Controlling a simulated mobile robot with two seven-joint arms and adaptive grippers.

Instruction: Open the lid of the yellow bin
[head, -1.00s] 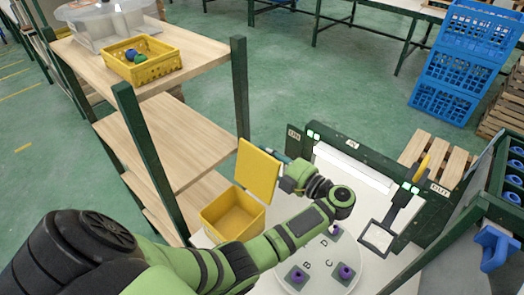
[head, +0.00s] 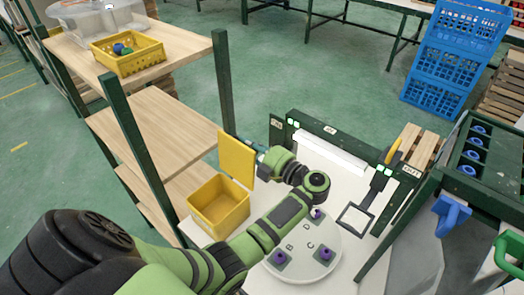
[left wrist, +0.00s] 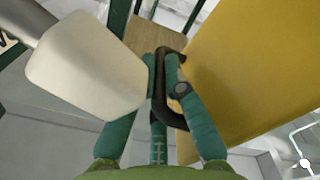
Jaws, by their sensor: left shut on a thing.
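The yellow bin (head: 203,218) is an open-topped box beside the wooden shelf, and its inside shows. Its flat yellow lid (head: 237,158) stands about upright at the bin's back right edge; it also fills the right of the left wrist view (left wrist: 250,70). My left gripper (head: 261,158) is at the lid's right side. In the left wrist view, its teal fingers (left wrist: 162,75) are shut on the dark curved handle (left wrist: 178,95) beside the lid. My right gripper is not in view.
The wooden shelf (head: 150,125) stands close left of the bin, with a yellow basket (head: 130,67) on top. A round white plate (head: 325,262) with purple-topped pieces lies below my left arm. A dark green frame (head: 330,135) stands behind. A pale rounded block (left wrist: 85,70) is near the fingers.

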